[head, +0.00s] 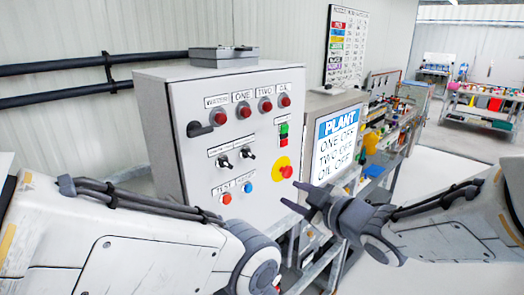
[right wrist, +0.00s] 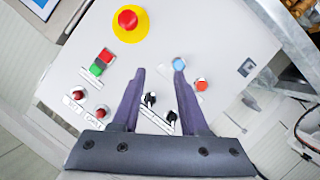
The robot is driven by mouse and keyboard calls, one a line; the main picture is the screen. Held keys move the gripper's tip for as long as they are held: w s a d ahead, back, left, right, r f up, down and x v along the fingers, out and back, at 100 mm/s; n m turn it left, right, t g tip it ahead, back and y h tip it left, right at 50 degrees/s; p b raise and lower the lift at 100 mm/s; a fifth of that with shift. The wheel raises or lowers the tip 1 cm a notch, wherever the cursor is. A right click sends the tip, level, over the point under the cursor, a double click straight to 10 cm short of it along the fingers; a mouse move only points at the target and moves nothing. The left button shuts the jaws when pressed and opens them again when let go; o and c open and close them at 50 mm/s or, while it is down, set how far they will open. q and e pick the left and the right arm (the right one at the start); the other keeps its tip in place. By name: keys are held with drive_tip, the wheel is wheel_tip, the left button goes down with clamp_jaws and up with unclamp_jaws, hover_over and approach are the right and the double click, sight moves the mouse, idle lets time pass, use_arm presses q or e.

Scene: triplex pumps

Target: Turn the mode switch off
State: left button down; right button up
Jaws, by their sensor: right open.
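The grey control cabinet (head: 175,165) carries two black selector switches side by side, a left one (head: 224,162) and a right one (head: 247,153). Their labels are too small to read, so I cannot tell which is the mode switch. In the right wrist view both switches, one (right wrist: 150,99) and the other (right wrist: 171,117), show between the fingers of my right gripper (right wrist: 158,70). In the head view this gripper (head: 297,196) is open and empty in front of the panel's lower right. My left arm shows at lower left, but its gripper is out of view.
A red emergency stop (head: 286,171) on a yellow disc sits right of the switches. Below them are a red button (head: 227,198) and a blue button (head: 248,187). Red lamps line the top. A PLANT status screen (head: 338,145) stands right of the cabinet.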

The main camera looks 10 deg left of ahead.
sight(251, 155)
wheel_tip(251, 155, up, 6)
drive_tip(key=a+n+y+p, duration=0.1)
drive_tip(key=a+n+y, duration=0.1)
drive_tip(key=n+y, duration=0.3)
drive_tip(key=shift+g, duration=0.4)
drive_tip(key=p+x, duration=0.1)
drive_tip(key=x, duration=0.2)
drive_tip(key=p+x, duration=0.1)
drive_tip(key=x, duration=0.2)
drive_tip(key=p+x, duration=0.2)
drive_tip(key=x, duration=0.1)
drive_tip(key=shift+s+a+r, duration=0.15)
drive_tip(key=shift+s+a, duration=0.1)
drive_tip(key=shift+s, duration=0.15)
drive_tip(key=shift+w+a, duration=0.25)
drive_tip(key=shift+a, duration=0.05)
drive_tip(key=shift+c, duration=0.3)
clamp_jaws()
